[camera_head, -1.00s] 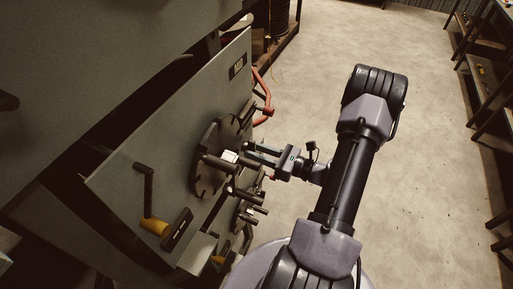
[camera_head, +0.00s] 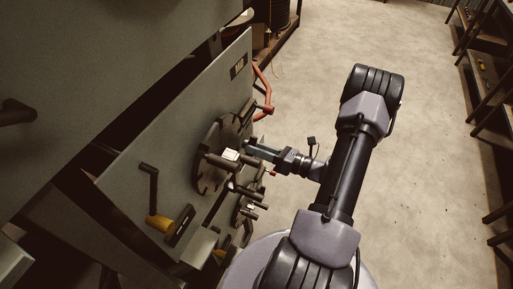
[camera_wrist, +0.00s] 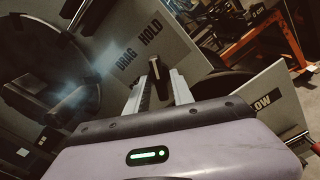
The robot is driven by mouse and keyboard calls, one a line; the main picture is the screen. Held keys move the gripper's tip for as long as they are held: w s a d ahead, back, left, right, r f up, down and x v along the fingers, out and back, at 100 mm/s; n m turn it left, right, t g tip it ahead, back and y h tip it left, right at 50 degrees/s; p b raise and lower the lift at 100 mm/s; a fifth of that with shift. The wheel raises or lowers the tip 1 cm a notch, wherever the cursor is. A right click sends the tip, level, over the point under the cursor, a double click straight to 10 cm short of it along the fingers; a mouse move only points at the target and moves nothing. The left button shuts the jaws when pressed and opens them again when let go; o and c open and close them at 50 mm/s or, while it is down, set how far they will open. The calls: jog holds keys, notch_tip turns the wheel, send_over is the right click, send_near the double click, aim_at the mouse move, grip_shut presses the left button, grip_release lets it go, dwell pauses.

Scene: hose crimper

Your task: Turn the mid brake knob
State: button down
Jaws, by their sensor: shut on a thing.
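A grey panel (camera_head: 165,130) on the left carries a dark round disc (camera_head: 210,178) with several pegs and handles. My gripper (camera_head: 250,147) reaches in from the right to the right side of this disc. In the wrist view its two pale fingers (camera_wrist: 156,82) are shut on a dark knob-like piece (camera_wrist: 155,68). The labels DRAG (camera_wrist: 127,61) and HOLD (camera_wrist: 149,32) stand on the plate behind it. Which knob is the mid brake one cannot be read for sure. My gripper body hides what lies below the fingers.
More pegs (camera_head: 247,205) stick out below the gripper. Shelving (camera_head: 488,50) lines the right. The floor between is clear.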

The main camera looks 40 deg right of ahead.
jog(key=c, duration=1.4)
grip_release()
jog(key=shift+c, duration=0.2)
jog(key=p+v, duration=0.1)
jog(key=v, duration=1.6)
jog(key=shift+s+p, duration=0.25)
jog(key=shift+p, duration=0.15)
